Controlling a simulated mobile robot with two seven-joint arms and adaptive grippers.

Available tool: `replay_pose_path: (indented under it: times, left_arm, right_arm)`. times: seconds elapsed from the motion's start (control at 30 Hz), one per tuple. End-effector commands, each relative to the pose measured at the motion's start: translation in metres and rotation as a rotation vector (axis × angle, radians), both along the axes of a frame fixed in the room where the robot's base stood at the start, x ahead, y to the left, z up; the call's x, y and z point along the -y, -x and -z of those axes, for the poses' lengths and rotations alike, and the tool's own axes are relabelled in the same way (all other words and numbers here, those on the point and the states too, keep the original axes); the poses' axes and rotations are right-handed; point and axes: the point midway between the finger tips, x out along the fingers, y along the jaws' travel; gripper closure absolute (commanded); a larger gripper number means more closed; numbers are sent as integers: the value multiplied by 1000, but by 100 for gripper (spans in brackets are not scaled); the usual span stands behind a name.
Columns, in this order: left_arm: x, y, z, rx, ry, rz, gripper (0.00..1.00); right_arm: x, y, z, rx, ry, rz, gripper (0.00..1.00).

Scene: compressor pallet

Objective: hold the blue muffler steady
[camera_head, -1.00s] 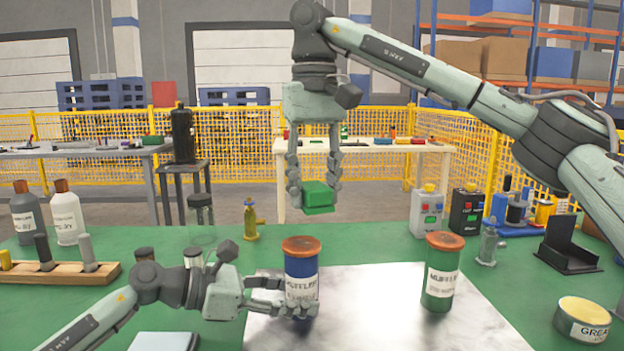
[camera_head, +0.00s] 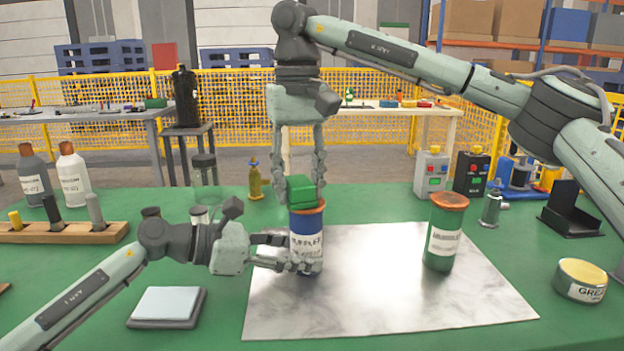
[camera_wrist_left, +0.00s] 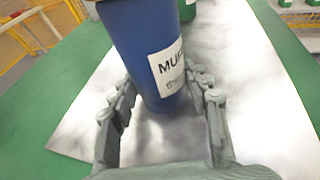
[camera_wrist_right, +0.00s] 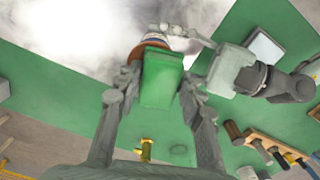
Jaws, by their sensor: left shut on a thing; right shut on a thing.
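The blue muffler (camera_head: 307,238) is a blue can with a white label and an orange-brown top, standing upright on the metal sheet (camera_head: 400,300). My left gripper (camera_head: 300,258) is shut around its lower body from the left; the blue body also shows between the fingers in the left wrist view (camera_wrist_left: 150,65). My right gripper (camera_head: 302,185) points down above the muffler, shut on a green block (camera_head: 301,190). The block is at the muffler's top; whether they touch I cannot tell. The block also shows between the fingers in the right wrist view (camera_wrist_right: 161,80).
A green muffler (camera_head: 444,235) with an orange-brown top stands on the sheet to the right. A grease tin (camera_head: 581,281) is at the far right. A grey pad (camera_head: 167,307) lies at front left. A wooden rack (camera_head: 75,233) and bottles stand at left. The sheet's front is clear.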

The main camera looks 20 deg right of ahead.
Motion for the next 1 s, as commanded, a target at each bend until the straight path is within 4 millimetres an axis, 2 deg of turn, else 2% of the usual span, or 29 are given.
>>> replay_pose_path:
  times: [0.13,0.67,0.73,0.8,1.0]
  left_arm:
    - [0,0,0,0,1,1,69]
    - [0,0,0,0,1,0,69]
    - [0,0,-1,0,1,0,69]
    - [0,0,-1,0,1,0,69]
    - [0,0,0,0,1,0,69]
  right_arm:
    - [-8,-3,-1,2,2,2,89]
    - [32,11,1,-2,1,0,89]
    - [29,10,-7,1,0,-1,89]
    - [29,11,-26,3,-1,0,89]
    - [29,11,-41,0,-1,-1,89]
